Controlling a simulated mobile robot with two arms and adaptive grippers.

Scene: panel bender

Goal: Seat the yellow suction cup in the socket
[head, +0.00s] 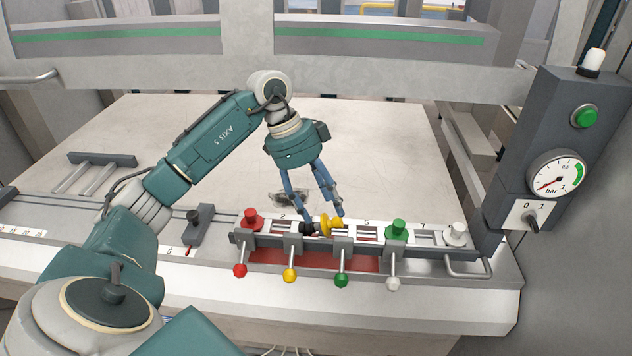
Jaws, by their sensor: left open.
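The yellow suction cup (326,226) lies on its side on the rack (438,248), near the second lever from the left, with a dark part pointing left. My left gripper (320,213) reaches down from above with its blue fingers spread, one to each side of the cup. It is open, and I cannot tell whether a fingertip touches the cup. The lever with the yellow knob (290,275) hangs at the rack's front. The socket for the yellow cup is not clearly visible behind the cup and the clamp. My right gripper is not in view.
A red cup (250,219), a green cup (398,230) and a white cup (455,235) stand upright along the rack. A panel with a pressure gauge (558,174) stands at the right. The pale machine bed (385,150) behind is largely clear.

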